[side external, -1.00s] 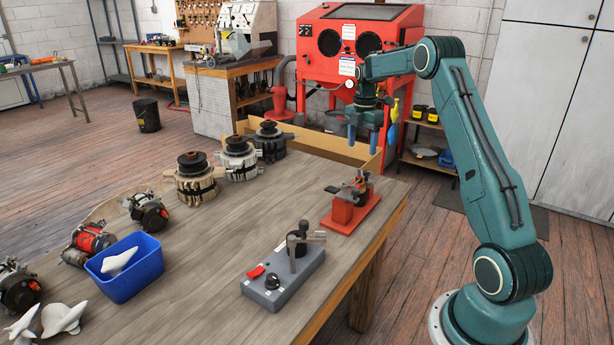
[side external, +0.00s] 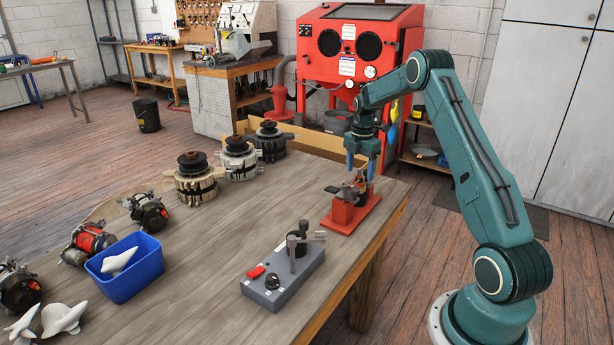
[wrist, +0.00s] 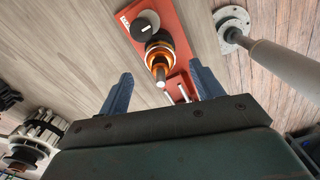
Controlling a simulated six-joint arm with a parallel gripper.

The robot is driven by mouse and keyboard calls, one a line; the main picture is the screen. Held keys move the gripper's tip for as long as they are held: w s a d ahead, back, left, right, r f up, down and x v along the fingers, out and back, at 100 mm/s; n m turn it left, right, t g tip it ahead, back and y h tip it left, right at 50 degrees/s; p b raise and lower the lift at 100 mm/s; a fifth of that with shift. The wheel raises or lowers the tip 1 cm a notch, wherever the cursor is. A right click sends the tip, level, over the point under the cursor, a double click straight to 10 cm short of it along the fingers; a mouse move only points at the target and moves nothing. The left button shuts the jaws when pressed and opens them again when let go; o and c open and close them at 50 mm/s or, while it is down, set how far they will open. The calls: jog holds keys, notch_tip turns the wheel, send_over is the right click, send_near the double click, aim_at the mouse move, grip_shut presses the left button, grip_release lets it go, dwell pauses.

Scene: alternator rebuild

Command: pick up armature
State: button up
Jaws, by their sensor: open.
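The armature, a copper-coloured winding with a metal shaft, sits in the red stand (side external: 341,221) near the right edge of the wooden bench. It shows clearly in the wrist view (wrist: 160,56) on the red base (wrist: 184,36), with its shaft end pointing toward my gripper. In the side view it is partly hidden under the fingers. My gripper (side external: 361,167) is open, pointing down just above the stand. In the wrist view its two blue fingers (wrist: 162,70) stand apart with the armature between their lines; I cannot tell whether they touch it.
A grey control box (side external: 284,279) with a lever stands in front of the stand. Several alternator parts (side external: 197,178) line the bench's far and left sides. A blue bin (side external: 128,281) holds a pale part. The bench middle is clear.

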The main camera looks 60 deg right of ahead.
aim_at(359, 176)
jog(key=shift+f, duration=0.1)
jog(key=shift+f, duration=2.55)
jog(key=shift+c, duration=0.3)
jog(key=shift+r, duration=0.1)
grip_shut()
